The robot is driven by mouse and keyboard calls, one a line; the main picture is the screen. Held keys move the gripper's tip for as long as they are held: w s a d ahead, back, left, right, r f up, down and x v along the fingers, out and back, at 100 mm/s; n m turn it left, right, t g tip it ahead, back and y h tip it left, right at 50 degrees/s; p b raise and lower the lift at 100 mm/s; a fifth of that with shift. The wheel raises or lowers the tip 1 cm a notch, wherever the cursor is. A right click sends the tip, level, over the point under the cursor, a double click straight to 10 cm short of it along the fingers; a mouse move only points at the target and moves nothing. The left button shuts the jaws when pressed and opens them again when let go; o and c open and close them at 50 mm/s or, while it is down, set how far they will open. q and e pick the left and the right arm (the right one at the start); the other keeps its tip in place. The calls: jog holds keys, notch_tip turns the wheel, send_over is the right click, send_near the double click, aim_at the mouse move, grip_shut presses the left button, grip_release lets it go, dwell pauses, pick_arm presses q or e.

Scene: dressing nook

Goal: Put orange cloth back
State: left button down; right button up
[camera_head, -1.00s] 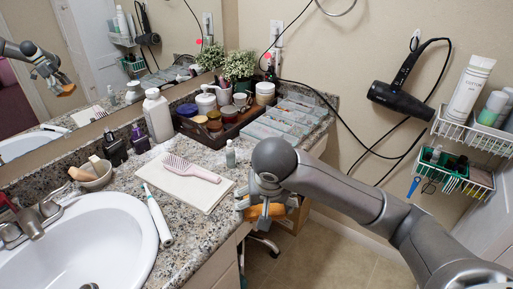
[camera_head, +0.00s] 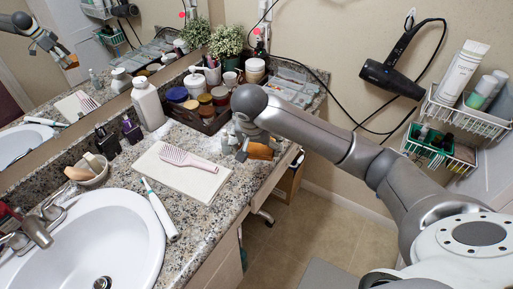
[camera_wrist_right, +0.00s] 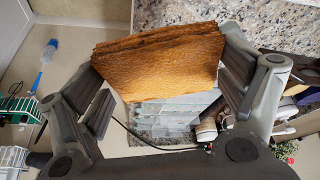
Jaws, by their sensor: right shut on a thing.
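The orange cloth (camera_head: 260,151) is a folded, textured brown-orange piece. My right gripper (camera_head: 252,150) is shut on it, at the front edge of the counter in the head view. In the right wrist view the cloth (camera_wrist_right: 160,60) spans between the two fingers, with clear plastic boxes behind it. I cannot tell whether its underside touches the counter. My left gripper does not show.
The granite counter (camera_head: 190,222) holds a white towel (camera_head: 160,177) with a pink comb (camera_head: 190,160), a white bottle (camera_head: 147,103) and a brown tray (camera_head: 215,121) of jars. Clear boxes (camera_head: 291,87) stand at the back right. A hair dryer (camera_head: 392,76) hangs on the wall.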

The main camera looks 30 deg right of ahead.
jog(key=w+d+f, duration=0.1)
jog(key=w+f, duration=0.1)
jog(key=w+d+f, duration=0.1)
jog(key=w+f, duration=0.1)
jog(key=w+d+f, duration=0.1)
jog(key=w+f, duration=0.1)
jog(key=w, duration=0.1)
jog(key=shift+d+f, duration=0.2)
jog(key=shift+d, duration=0.1)
jog(key=shift+w+d+f, duration=0.2)
jog(key=shift+w+f, duration=0.25)
jog(key=shift+f, duration=1.75)
jog(key=o, duration=0.6)
jog(key=shift+f, duration=0.15)
jog(key=shift+o, duration=0.2)
jog(key=shift+r, duration=0.3)
jog(key=v, duration=1.1)
jog(key=shift+s+a+r, duration=0.1)
jog(key=shift+s+r, duration=0.05)
jog(key=shift+r, duration=0.25)
